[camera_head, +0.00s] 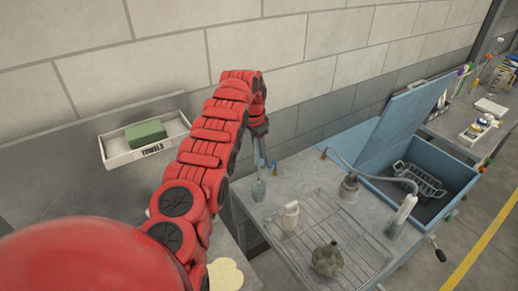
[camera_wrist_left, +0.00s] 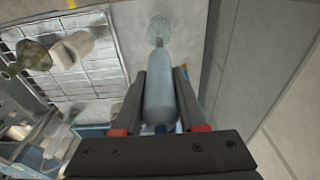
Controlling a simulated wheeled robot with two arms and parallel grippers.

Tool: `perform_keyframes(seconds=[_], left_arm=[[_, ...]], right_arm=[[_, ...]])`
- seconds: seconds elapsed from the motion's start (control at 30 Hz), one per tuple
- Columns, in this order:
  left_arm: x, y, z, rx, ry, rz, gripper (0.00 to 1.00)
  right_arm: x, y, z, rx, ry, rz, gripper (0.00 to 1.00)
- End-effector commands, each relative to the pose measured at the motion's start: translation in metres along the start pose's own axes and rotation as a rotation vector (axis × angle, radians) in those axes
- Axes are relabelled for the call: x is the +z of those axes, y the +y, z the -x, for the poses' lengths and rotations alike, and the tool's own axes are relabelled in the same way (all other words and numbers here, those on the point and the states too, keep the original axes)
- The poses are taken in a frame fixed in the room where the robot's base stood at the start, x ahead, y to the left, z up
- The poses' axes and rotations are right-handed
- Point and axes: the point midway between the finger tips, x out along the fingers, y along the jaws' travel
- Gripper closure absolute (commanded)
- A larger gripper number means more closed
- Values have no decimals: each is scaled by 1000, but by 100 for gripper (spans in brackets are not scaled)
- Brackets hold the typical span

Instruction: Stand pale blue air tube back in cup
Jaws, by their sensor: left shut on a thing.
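The pale blue air tube (camera_wrist_left: 160,100) has a thick body and a narrow grey tip. My left gripper (camera_wrist_left: 160,92) is shut on its body, one finger on each side. In the head view my left gripper (camera_head: 258,126) holds the tube (camera_head: 258,152) roughly upright above the left part of the metal worktop. A small, greyish see-through cup (camera_head: 258,190) stands on the worktop under the tube. The cup also shows in the wrist view (camera_wrist_left: 159,27), just beyond the tip. I cannot tell whether the tip is inside the cup or above it. My right gripper is out of view.
A wire rack (camera_head: 318,222) holds a whitish bottle (camera_head: 290,215) and a dark round vessel (camera_head: 327,259). A fixture with a curved hose (camera_head: 349,187) stands behind. A blue open-lidded bin (camera_head: 455,195) is at right. A tray (camera_head: 118,155) with a green block sits left, near the wall.

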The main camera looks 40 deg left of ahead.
Motion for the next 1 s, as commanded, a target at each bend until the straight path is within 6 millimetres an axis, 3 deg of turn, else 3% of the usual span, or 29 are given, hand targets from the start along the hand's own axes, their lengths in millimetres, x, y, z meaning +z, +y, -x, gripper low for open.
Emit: perform_keyframes(seconds=[0.2,0.7,1.0], left_arm=[[3,0,-26,0,0,0,100],[10,-1,-80,0,1,0,100],[11,-2,-84,-1,1,0,100]], right_arm=[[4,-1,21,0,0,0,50],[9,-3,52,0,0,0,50],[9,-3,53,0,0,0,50]])
